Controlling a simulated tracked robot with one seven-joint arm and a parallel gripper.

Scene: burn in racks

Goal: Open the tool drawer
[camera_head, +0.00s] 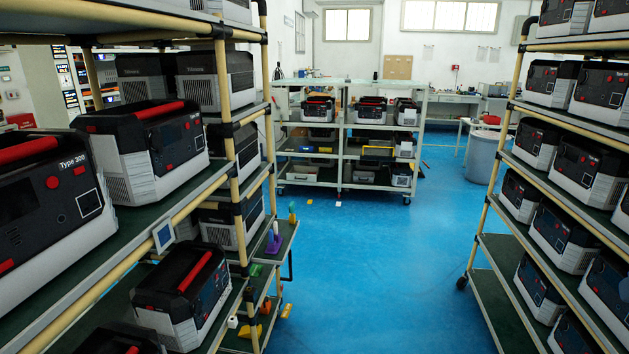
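I cannot make out a tool drawer in the head view. A far workbench (440,98) stands along the back wall, too small to show whether it has a drawer. My gripper and arm are not in view.
A left rack (120,253) and a right rack (500,290) hold several grey-and-black machines with red handles. A wheeled shelf cart (345,185) stands ahead, with a grey bin (482,157) to its right. A small green-topped stand (287,243) adjoins the left rack.

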